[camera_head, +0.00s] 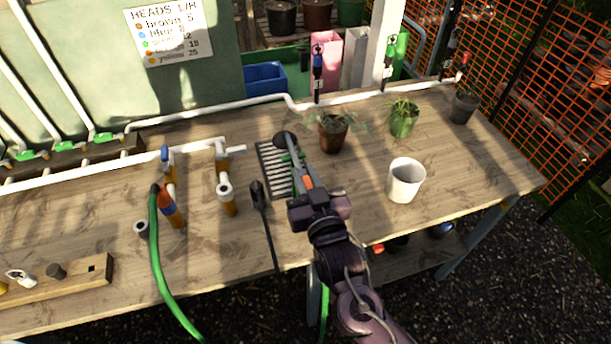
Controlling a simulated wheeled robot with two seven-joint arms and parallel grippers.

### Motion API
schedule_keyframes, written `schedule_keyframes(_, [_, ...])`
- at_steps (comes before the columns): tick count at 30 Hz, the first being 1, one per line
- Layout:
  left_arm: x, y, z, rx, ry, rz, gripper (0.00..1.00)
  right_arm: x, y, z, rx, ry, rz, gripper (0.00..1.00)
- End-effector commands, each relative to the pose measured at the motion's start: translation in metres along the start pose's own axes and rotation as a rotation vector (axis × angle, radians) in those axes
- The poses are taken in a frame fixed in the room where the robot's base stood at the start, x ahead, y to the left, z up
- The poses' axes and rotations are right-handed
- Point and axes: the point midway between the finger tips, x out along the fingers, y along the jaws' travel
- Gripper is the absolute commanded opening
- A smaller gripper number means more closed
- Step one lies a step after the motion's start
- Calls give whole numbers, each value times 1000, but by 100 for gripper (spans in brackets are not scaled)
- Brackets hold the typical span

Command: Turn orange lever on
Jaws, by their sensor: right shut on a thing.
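My right gripper (309,203) reaches in from the bottom over the table and is shut on a long dark tool. The tool has a round black head (284,139), a green part (291,157) and a small orange part (307,182) close to the jaws. I cannot tell if that orange part is a lever or how it is set. Another orange piece (166,203) sits on an upright fitting at left, with a green hose (157,257) beside it and a blue handle (165,154) above. My left gripper is not in view.
White pipes (230,105) run along the back of the wooden table (460,160). A black grate (272,170) lies by the tool. A white pot (405,179) and a brown plant pot (333,136) stand to its right. A dark corded piece (258,196) lies left of my gripper.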

Motion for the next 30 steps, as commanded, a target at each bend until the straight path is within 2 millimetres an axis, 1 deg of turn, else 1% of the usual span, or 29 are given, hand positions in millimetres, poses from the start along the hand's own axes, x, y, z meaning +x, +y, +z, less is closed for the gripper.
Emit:
schedule_keyframes(8, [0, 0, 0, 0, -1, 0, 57, 0, 1, 0, -3, 0, -26, 0])
schedule_keyframes(14, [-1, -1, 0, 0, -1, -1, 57, 0, 4, 0, -7, 0, -119, 0])
schedule_keyframes(23, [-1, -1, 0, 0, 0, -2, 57, 2, 10, 0, -14, -1, -373, 0])
schedule_keyframes(30, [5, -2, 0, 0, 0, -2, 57, 5, 14, 1, -13, 1, -600, 0])
